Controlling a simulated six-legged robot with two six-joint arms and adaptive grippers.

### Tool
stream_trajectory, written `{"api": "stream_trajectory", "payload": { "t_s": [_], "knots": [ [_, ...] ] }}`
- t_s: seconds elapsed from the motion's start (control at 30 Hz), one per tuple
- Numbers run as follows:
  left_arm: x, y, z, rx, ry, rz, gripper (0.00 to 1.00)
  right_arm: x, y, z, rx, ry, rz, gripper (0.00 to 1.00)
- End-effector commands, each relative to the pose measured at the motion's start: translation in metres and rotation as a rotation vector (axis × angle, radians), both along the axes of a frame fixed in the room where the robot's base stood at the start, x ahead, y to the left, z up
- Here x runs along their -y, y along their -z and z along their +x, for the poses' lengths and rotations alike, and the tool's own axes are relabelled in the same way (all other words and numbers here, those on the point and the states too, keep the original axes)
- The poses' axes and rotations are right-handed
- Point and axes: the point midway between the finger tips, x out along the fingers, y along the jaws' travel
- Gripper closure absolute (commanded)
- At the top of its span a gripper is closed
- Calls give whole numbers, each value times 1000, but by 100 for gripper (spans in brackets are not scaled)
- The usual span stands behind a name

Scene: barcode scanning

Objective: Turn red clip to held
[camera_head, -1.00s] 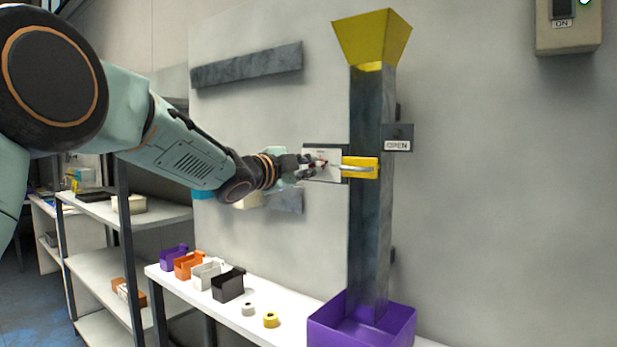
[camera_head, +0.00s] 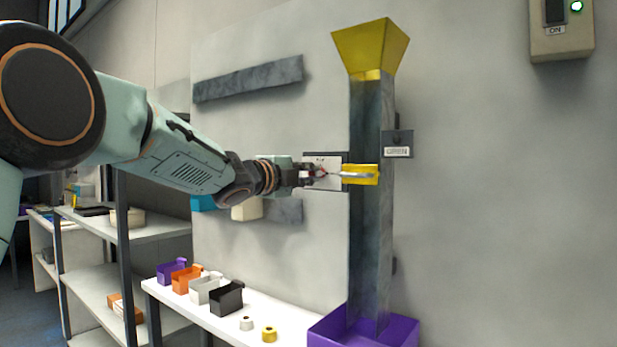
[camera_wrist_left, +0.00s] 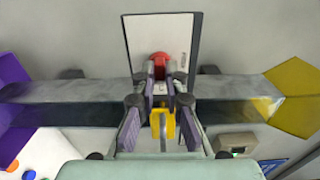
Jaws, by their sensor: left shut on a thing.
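The red clip (camera_wrist_left: 160,60) sits on a pale plate with a dark frame (camera_wrist_left: 182,28); in the head view the plate (camera_head: 335,158) is at the left side of the upright chute. A small red bit of the clip (camera_head: 322,173) shows there beside my fingertips. My left gripper (camera_head: 312,173) reaches in from the left and is shut on the red clip. In the wrist view its fingertips (camera_wrist_left: 161,78) stand on both sides of the clip and hide part of it. I cannot read the plate's markings. My right gripper is not in view.
A yellow slide with a metal handle (camera_head: 362,175) sits on the grey chute (camera_head: 370,240) close to my gripper. A yellow funnel (camera_head: 372,48) tops the chute, and a purple bin (camera_head: 395,332) stands below. Several small boxes line the white shelf (camera_head: 205,319).

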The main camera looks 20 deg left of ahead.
Motion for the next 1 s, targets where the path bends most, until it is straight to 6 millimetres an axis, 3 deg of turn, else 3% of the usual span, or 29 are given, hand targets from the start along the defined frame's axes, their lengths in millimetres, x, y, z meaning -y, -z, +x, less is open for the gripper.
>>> {"api": "stream_trajectory", "payload": {
  "t_s": [0.23, 0.27, 0.5, 0.83, 1.0],
  "knots": [
    [1, 2, 0, -2, 3, 5, 100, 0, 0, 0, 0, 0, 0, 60],
    [1, 2, 0, -2, 3, 5, 87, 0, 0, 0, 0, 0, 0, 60],
    [1, 2, 0, -2, 1, 3, 67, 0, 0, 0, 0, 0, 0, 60],
    [0, 1, -1, -2, 0, 1, 66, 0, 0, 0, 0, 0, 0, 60],
    [-6, 0, -14, -3, -1, -1, 66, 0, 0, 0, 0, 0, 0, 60]
  ]
}}
